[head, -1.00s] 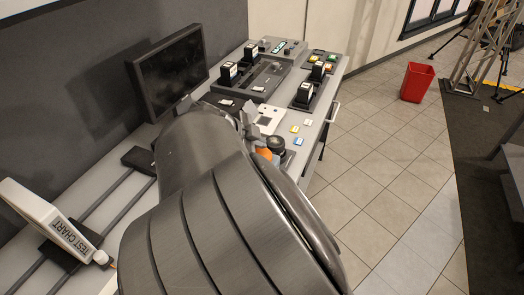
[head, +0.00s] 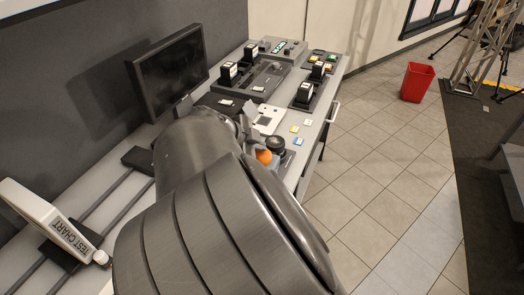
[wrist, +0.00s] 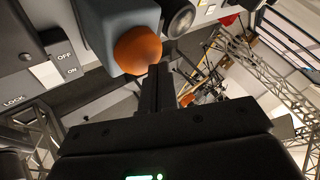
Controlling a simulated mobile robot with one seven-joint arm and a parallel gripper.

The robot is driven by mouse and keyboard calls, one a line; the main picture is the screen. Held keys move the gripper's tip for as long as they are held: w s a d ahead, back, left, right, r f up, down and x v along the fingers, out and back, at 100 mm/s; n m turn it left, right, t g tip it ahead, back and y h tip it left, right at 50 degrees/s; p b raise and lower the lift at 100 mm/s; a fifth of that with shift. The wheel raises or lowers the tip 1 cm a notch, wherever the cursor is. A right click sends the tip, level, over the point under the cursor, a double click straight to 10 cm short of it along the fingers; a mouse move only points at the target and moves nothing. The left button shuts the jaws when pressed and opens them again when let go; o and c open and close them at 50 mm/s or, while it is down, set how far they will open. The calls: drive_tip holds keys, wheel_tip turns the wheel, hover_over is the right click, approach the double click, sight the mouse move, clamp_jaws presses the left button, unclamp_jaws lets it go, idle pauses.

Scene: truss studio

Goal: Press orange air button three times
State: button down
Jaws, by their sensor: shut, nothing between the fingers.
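The orange air button (head: 264,156) is a round dome near the front edge of the desk, just right of my arm in the head view. In the wrist view the orange dome (wrist: 138,50) sits on the end of a blue-grey box (wrist: 108,28). My gripper (wrist: 158,70) is shut and empty. Its fingertips are close by the lower right edge of the dome; I cannot tell whether they touch it. In the head view my arm hides most of the gripper.
A dark round knob (head: 275,146) stands right beside the button. A monitor (head: 168,72), a test chart board (head: 47,222) on rails and control panels with several black blocks stand on the desk. OFF and ON labels (wrist: 66,62) show in the wrist view. A red bin (head: 417,82) is on the floor.

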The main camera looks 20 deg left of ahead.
drive_tip(key=shift+f, duration=0.5)
idle(0.3)
idle(0.4)
drive_tip(key=shift+r, duration=1.2)
drive_tip(key=shift+r, duration=2.5)
drive_tip(key=shift+r, duration=1.9)
drive_tip(key=shift+f, duration=4.45)
